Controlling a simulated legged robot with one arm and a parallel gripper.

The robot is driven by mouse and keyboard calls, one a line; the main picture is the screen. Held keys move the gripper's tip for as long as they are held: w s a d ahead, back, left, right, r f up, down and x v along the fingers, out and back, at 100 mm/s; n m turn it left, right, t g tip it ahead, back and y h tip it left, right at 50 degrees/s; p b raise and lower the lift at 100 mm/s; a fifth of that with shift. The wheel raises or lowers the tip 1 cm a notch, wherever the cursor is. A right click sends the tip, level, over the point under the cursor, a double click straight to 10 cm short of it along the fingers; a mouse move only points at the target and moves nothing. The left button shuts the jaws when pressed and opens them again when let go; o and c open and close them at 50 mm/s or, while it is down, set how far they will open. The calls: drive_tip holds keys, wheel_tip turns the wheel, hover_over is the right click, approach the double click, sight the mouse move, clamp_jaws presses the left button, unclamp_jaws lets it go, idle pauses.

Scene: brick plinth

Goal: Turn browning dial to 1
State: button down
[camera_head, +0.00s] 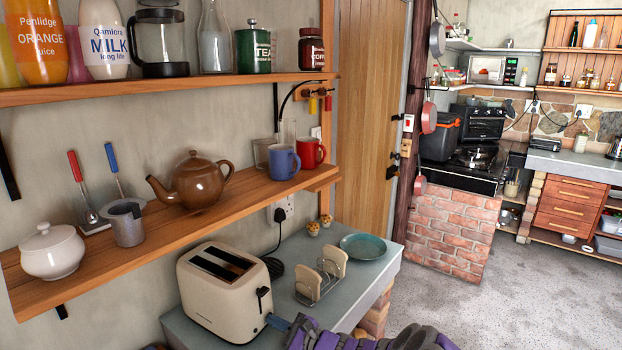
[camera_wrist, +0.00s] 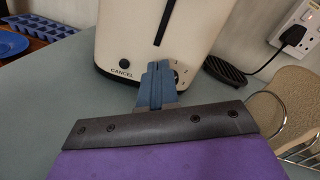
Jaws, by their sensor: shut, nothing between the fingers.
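The cream toaster (camera_head: 215,298) stands on the grey counter, with two empty-looking dark slots on top and a dark lever on its end face. In the wrist view, the toaster (camera_wrist: 190,35) shows its lever slot, a black CANCEL button (camera_wrist: 124,65) and the browning dial (camera_wrist: 179,72) to the right of it. My gripper (camera_wrist: 159,68) is shut and empty, its blue fingers in front of the dial's left part. The dial's setting is hidden, and I cannot tell whether the fingertips touch it. In the head view my gripper (camera_head: 272,320) is at the toaster's lower right.
A toast rack (camera_head: 310,285) with bread slices stands right of the toaster, with a teal plate (camera_head: 362,246) behind it. A wooden shelf (camera_head: 165,240) with a teapot and mugs is above. A wall socket (camera_wrist: 300,35) and blue tray (camera_wrist: 40,27) show in the wrist view.

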drive_tip(key=shift+s+r, duration=0.1)
idle(0.3)
drive_tip(key=shift+s+a+r, duration=0.1)
drive_tip(key=shift+s+r, duration=0.05)
drive_tip(key=shift+p+v, duration=1.05)
drive_tip(key=shift+v, duration=2)
